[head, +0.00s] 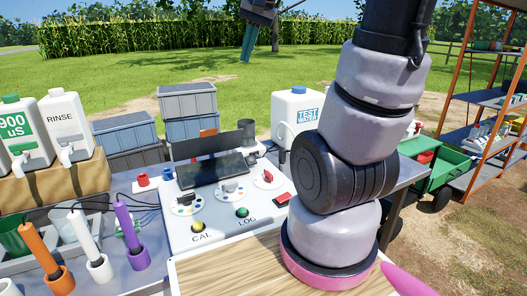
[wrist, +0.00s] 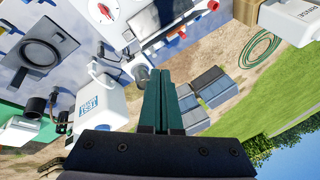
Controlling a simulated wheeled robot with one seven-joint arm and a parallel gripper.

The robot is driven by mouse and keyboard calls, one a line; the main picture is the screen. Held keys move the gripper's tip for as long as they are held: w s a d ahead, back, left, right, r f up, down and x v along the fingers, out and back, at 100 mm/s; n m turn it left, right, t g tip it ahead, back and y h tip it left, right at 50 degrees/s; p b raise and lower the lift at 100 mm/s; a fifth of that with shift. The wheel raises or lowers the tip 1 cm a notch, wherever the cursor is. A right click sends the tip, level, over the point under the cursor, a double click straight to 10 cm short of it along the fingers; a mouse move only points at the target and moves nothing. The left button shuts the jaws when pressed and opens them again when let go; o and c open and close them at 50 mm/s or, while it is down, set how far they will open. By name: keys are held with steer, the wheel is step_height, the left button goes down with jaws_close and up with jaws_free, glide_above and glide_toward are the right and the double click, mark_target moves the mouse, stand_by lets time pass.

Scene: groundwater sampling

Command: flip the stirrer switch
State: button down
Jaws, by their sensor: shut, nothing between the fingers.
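My gripper shows at the top of the head view (head: 248,48), raised high beyond the table, its green fingers together and empty. In the wrist view, its fingers (wrist: 163,100) are shut and point over the table and ground. I cannot make out the stirrer switch for certain. A grey unit with a round ring on top (wrist: 48,52), possibly the stirrer, lies at the upper left of the wrist view. It is apart from my gripper, and my arm seems to hide it in the head view.
The white console (head: 217,216) has dials, a dark screen and CAL and LOG buttons. The test water jug (head: 297,115) stands behind it and also shows in the wrist view (wrist: 97,107). Probes (head: 83,236) stand at left. Grey crates (head: 188,102) are behind. A shelf rack (head: 485,100) is at right.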

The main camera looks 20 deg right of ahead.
steer(key=w+d+f+m+g, duration=0.1)
steer(key=w+d+f, duration=0.15)
steer(key=w, duration=0.25)
steer(key=w+d+f+m+g, duration=0.1)
steer(key=w+d+f, duration=0.15)
steer(key=w, duration=0.35)
steer(key=m+g, duration=0.4)
glide_above(264, 150)
steer(key=s, duration=0.1)
step_height(264, 150, down, 28)
steer(key=shift+s+d+f+y, duration=0.1)
steer(key=shift+s+d+y, duration=0.15)
steer(key=shift+d+y, duration=0.2)
steer(key=x, duration=1)
steer(key=shift+w+f, duration=0.1)
